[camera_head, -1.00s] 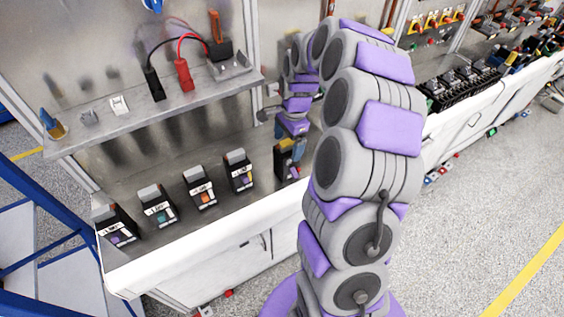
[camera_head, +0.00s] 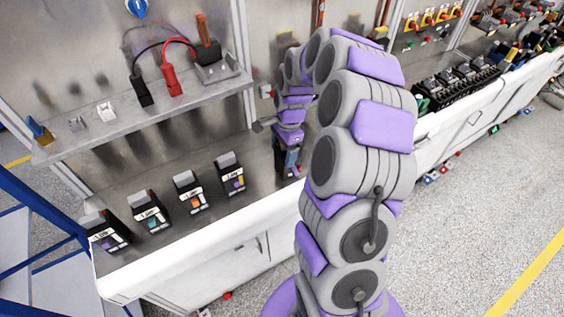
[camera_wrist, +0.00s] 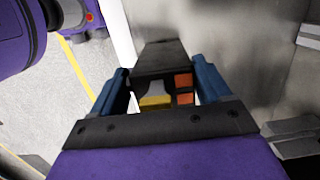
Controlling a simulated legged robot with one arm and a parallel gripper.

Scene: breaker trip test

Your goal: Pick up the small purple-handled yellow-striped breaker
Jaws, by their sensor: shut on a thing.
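My gripper (camera_head: 287,158) is at the right end of the row on the bench, partly behind my own arm. In the wrist view its blue fingers (camera_wrist: 160,92) are closed on both sides of a dark breaker (camera_wrist: 160,58). That breaker shows a yellow-and-grey part and two orange patches; I cannot make out a purple handle on it. I cannot tell whether it touches the bench. A breaker with small purple and yellow marks (camera_head: 232,174) stands upright on the bench, left of my gripper.
Several more dark breakers, one with orange (camera_head: 191,192), one with teal (camera_head: 150,213), stand to the left on the metal bench (camera_head: 150,172). A shelf (camera_head: 125,127) with black and red leads overhangs behind them. A grey upright wall is close beside my gripper.

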